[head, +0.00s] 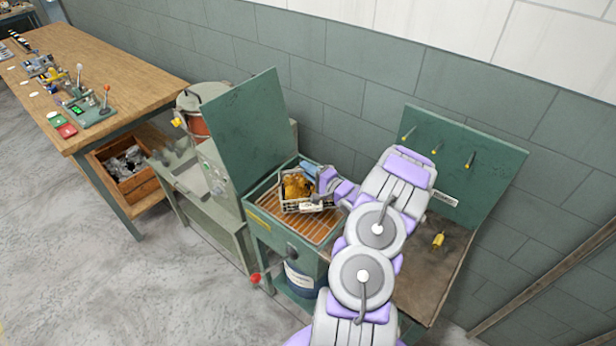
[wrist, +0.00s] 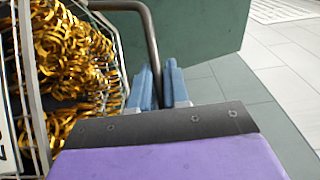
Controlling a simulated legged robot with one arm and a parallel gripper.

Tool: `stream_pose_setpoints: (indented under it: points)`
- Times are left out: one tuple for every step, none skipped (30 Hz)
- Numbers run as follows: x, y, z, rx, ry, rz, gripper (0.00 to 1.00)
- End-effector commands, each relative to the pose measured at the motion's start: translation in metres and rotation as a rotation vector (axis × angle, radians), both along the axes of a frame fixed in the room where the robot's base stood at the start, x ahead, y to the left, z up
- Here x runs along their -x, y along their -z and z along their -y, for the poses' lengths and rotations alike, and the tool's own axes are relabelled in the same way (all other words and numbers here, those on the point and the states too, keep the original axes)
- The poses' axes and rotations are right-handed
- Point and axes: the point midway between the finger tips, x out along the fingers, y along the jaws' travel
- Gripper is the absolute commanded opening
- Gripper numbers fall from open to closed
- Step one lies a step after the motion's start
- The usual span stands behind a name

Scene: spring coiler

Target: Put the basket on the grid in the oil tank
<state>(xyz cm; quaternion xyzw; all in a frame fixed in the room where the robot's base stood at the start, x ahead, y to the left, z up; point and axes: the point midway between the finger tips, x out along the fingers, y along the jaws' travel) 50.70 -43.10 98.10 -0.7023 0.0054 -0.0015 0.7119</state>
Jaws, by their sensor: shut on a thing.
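The wire basket (head: 303,205) holds golden coiled springs (head: 296,184) and has a white label on its front. In the head view it is over the orange-brown grid (head: 290,225) of the green oil tank (head: 262,238); I cannot tell whether it touches the grid. My gripper (head: 312,170) is at the basket's upper right. In the wrist view my gripper (wrist: 160,88) has its blue fingers shut on the basket's grey handle bar (wrist: 152,45). The springs (wrist: 65,50) and basket wires show at left there.
The tank's raised green lid (head: 245,120) stands at its left. A wooden workbench (head: 90,75) with tools is far left, and a wooden crate (head: 140,183) sits below it. A green panel with hooks (head: 470,150) stands at right.

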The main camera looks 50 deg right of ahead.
Motion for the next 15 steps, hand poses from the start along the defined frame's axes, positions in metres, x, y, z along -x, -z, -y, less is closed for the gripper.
stream_pose_setpoints:
  points:
    - [-0.001, 0.008, -0.001, 0.0, -0.001, 0.001, 0.0]
    - [-0.001, 0.012, -0.002, 0.0, -0.001, 0.001, 0.0]
    - [0.0, 0.017, -0.002, -0.001, -0.001, 0.001, 0.0]
    - [0.0, 0.02, -0.002, -0.001, -0.001, 0.001, 0.0]
    - [0.0, 0.022, -0.002, -0.001, -0.001, 0.001, 0.0]
    - [0.0, 0.023, -0.002, -0.001, -0.001, 0.002, 0.0]
    - [0.0, 0.023, -0.002, -0.001, -0.001, 0.002, 0.0]
    - [0.0, 0.023, -0.002, -0.001, -0.001, 0.002, 0.0]
    - [0.0, 0.023, -0.001, -0.001, -0.001, 0.002, 0.0]
    - [0.0, 0.023, -0.001, -0.001, -0.001, 0.002, 0.0]
    - [0.0, 0.023, -0.001, -0.002, -0.001, 0.002, 0.0]
    - [0.0, 0.023, 0.0, -0.002, -0.001, 0.002, 0.0]
    - [0.0, 0.024, 0.0, -0.003, -0.001, 0.002, 0.0]
    - [0.0, 0.024, 0.001, -0.003, -0.001, 0.001, 0.17]
    - [0.0, 0.024, 0.001, -0.003, -0.001, 0.001, 0.2]
